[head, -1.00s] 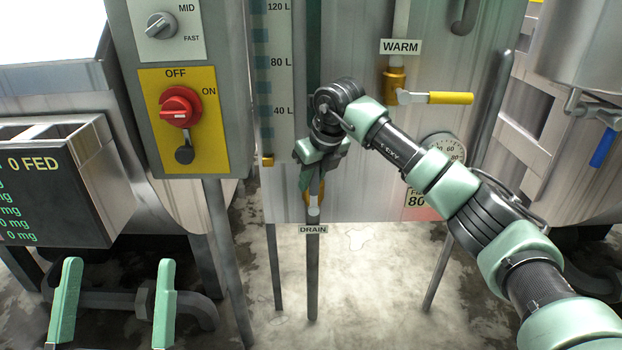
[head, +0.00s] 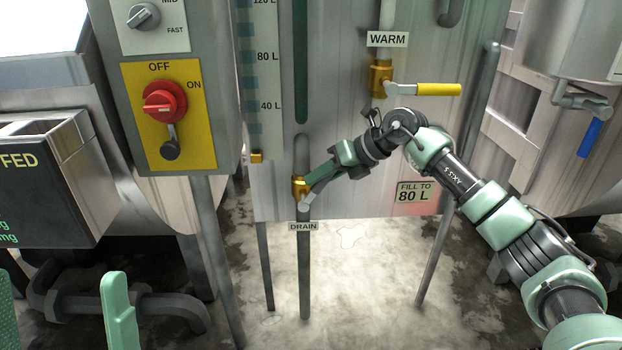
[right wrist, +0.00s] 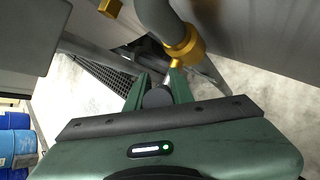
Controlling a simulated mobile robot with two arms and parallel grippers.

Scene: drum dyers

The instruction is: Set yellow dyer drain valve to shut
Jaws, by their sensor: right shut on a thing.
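The drain valve (head: 299,187) is a brass body on the grey vertical pipe, just above the DRAIN label (head: 303,227). It also shows in the wrist view (right wrist: 186,48). My right gripper (head: 322,187) is just right of the valve, pointing left and slightly down. It is shut on the drain valve lever; a dark rounded end (right wrist: 158,97) shows between its fingers in the wrist view. The lever's bare metal root (head: 309,198) slants up and right from the pipe; the rest is mostly hidden.
The WARM valve (head: 380,78) with a yellow handle (head: 438,90) is above right. The control box (head: 170,120) with a red knob (head: 164,102) is at left. A support leg (head: 265,265) stands left of the drain pipe. Open wet floor lies below.

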